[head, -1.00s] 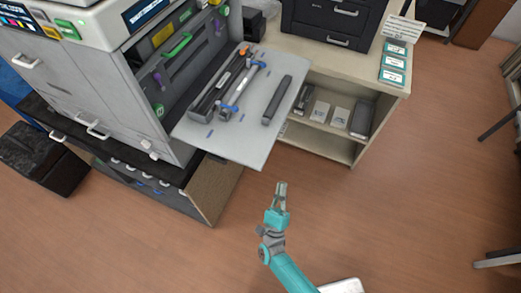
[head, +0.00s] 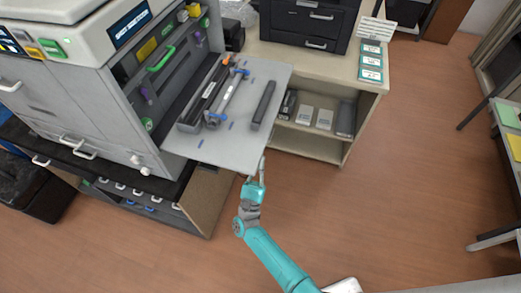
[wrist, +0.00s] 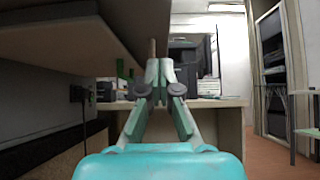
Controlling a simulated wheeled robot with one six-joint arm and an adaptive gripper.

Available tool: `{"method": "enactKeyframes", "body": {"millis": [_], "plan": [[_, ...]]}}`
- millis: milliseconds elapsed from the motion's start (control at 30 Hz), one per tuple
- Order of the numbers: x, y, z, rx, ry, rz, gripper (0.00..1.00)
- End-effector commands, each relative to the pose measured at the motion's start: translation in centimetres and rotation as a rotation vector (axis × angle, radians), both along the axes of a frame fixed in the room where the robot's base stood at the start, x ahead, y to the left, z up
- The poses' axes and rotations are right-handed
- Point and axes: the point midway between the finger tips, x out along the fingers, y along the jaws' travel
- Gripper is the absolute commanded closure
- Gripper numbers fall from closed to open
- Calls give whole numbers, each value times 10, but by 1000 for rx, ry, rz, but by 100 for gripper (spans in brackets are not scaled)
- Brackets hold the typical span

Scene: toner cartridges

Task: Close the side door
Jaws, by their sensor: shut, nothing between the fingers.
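The side door (head: 215,147) of the big grey printer (head: 75,85) is folded down flat like a shelf, with rollers and a dark bar on its inner face. My gripper (head: 262,160) is shut and empty at the door's front right corner. In the wrist view my gripper (wrist: 158,62) points forward, and the underside of the door (wrist: 70,42) slants overhead on the left. The fingertips are close to the door's edge; I cannot tell whether they touch it.
A beige shelf unit (head: 374,97) stands behind the door, with a black printer (head: 315,18) on top and boxes inside. The printer stands on a low cabinet (head: 206,193). The floor (head: 410,185) to the right is clear. A table with folders (head: 510,117) is at the far right.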

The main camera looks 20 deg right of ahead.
Motion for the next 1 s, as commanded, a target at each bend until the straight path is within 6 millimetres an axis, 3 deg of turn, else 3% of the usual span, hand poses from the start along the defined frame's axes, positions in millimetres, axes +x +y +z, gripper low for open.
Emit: {"method": "enactKeyframes", "body": {"millis": [100, 400, 1000], "plan": [[11, -10, 16, 2, -2, -3, 100], [10, -7, 47, 0, 0, 0, 100], [10, -7, 54, -6, 4, 0, 100]]}}
